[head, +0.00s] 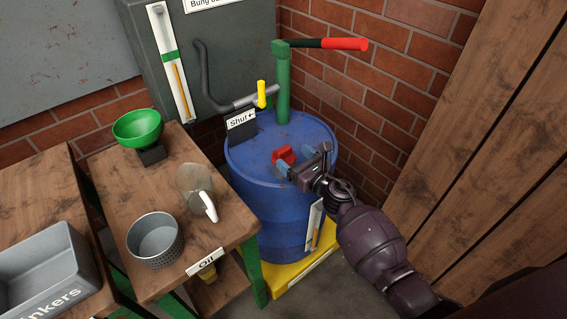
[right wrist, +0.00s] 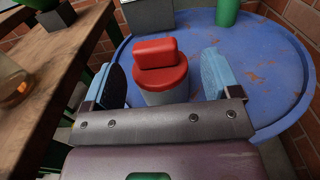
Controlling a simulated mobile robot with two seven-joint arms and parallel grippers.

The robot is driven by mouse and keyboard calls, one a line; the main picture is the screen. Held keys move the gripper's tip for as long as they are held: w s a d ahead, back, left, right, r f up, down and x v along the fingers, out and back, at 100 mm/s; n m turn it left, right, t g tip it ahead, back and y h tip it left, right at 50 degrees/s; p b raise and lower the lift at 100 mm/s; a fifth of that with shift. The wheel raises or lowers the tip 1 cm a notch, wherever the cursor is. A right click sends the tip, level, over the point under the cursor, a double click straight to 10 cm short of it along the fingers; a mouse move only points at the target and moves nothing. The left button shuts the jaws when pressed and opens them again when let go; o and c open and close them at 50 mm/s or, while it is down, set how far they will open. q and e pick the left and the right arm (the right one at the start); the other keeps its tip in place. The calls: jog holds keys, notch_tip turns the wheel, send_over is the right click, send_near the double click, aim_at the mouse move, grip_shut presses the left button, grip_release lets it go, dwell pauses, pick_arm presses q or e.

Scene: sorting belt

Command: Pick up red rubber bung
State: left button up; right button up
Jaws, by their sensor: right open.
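The red rubber bung (head: 284,154) is on top of the blue drum (head: 250,180), at the middle of its lid. In the right wrist view the bung (right wrist: 159,66) has a raised red grip on a round red cap, above a pale grey cylindrical part. My right gripper (head: 304,155) is at the drum top, with its blue-padded jaws open. In the right wrist view the bung shows between the open fingers (right wrist: 163,78), with a gap on each side. My left gripper is not in view.
A green pump (head: 283,85) with a red-ended handle rises from the drum's back. A "Shut" sign (head: 241,123) and yellow-handled tap (head: 261,94) are near it. A wooden table (head: 205,240) at left holds a green funnel (head: 138,126), jug (head: 192,182) and metal basket (head: 154,240).

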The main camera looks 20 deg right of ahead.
aim_at(286, 153)
jog(key=shift+a+x, duration=0.15)
jog(key=shift+x, duration=1)
jog(key=shift+a+x, duration=0.1)
jog(key=shift+x, duration=1.1)
jog(key=shift+s, duration=0.15)
jog(key=shift+c, duration=0.3)
jog(key=c, duration=1.2)
